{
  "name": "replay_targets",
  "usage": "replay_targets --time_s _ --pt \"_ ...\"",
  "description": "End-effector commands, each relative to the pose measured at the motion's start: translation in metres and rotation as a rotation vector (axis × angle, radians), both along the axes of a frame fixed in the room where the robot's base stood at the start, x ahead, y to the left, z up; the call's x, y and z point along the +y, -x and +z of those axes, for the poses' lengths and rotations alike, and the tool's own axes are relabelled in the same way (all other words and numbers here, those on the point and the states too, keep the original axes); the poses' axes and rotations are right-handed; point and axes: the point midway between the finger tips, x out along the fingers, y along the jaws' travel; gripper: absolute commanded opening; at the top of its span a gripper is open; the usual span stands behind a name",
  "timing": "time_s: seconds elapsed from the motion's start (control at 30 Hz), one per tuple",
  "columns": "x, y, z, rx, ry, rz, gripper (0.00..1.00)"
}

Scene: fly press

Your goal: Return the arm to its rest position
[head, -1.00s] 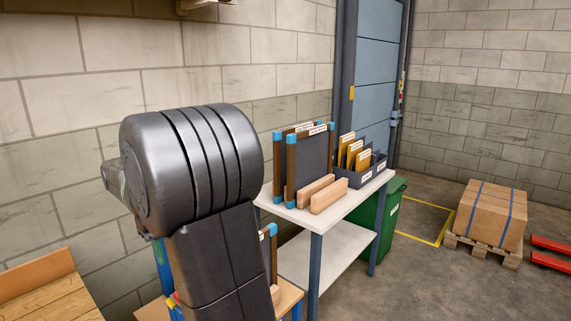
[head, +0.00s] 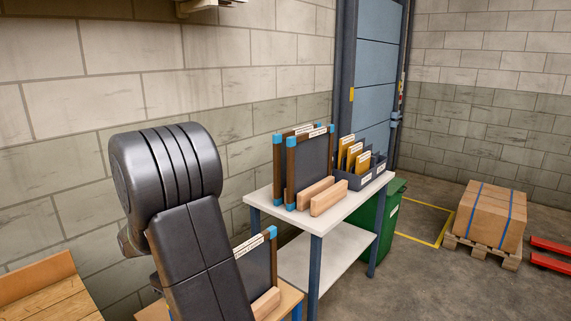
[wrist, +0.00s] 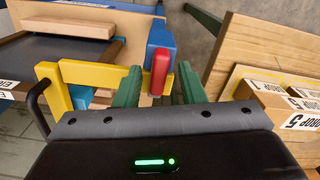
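My arm (head: 190,225) rises in the left foreground of the head view, bent at a rounded dark elbow. My gripper does not show in the head view. In the wrist view my gripper (wrist: 162,82) has two green fingers standing apart with nothing held between them. A blue and red part (wrist: 160,58) and a yellow bar (wrist: 110,72) show beyond the fingers; I cannot tell how far off they are.
A framed screen (head: 258,265) stands on a low wooden bench beside my arm. A white table (head: 330,217) holds more frames, wooden blocks and a grey file tray (head: 362,178). A green bin (head: 390,218) stands behind it. A strapped box (head: 490,215) sits on a pallet at right.

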Motion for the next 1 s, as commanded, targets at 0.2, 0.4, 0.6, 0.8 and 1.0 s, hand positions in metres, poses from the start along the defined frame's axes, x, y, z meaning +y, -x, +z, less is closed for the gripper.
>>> replay_targets --time_s 0.2,0.4,0.6,0.8,1.0 --pt "0.0003 0.0008 0.0006 0.0 0.001 0.177 0.36" --pt "0.0004 0.0013 0.0005 0.0 0.001 0.329 0.36" --pt "0.0004 0.0018 0.0001 0.001 0.001 0.429 0.36" --pt "0.0004 0.002 -0.0001 0.001 0.001 0.466 0.36" --pt "0.0005 0.002 -0.0001 0.0 0.0 0.467 0.36"
